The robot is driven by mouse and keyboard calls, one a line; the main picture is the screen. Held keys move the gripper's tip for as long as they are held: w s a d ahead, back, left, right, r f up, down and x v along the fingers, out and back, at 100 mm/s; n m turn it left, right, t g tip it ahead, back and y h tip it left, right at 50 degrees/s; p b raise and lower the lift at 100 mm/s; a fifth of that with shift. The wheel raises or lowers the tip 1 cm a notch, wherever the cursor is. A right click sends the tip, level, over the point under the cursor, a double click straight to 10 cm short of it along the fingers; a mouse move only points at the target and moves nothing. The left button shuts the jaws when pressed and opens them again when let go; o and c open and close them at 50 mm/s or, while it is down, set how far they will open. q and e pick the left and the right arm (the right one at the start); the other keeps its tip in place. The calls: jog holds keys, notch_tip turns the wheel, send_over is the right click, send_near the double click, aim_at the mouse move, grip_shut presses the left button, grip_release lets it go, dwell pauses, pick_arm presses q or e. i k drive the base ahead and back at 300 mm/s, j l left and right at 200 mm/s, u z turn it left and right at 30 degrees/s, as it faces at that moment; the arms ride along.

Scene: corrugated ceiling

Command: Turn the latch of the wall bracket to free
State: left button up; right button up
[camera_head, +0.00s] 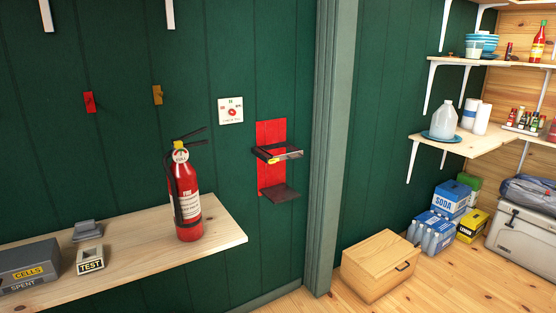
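The red wall bracket (271,150) is fixed to the dark green wall, just left of the door frame. A dark band with a grey, shiny front and a yellow part (265,154) at its left end sticks out from its upper half. I cannot tell for sure whether the yellow part is the latch or how it is turned. A dark ledge (281,193) juts out at the bracket's bottom. The bracket holds nothing. A red fire extinguisher (187,200) stands upright on the wooden shelf, left of the bracket. Neither gripper is in view.
The wooden shelf (136,235) also carries a TEST block (90,262) and a grey CELLS box (30,263). A white wall panel (230,111) hangs left of the bracket. A wooden box (380,266) stands on the floor beyond the green frame (326,150). Space before the bracket looks clear.

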aim_at(272, 161)
jog(key=i+l, duration=0.25)
jog(key=i+l+u, duration=0.1)
jog(key=i+l, duration=0.15)
jog(key=l, duration=0.2)
jog(key=i+l+u, duration=0.1)
jog(key=i+l, duration=0.15)
jog(key=l, duration=0.15)
jog(key=i+l, duration=0.25)
jog(key=i+l+u, duration=0.1)
jog(key=i+l, duration=0.15)
jog(key=l, duration=0.25)
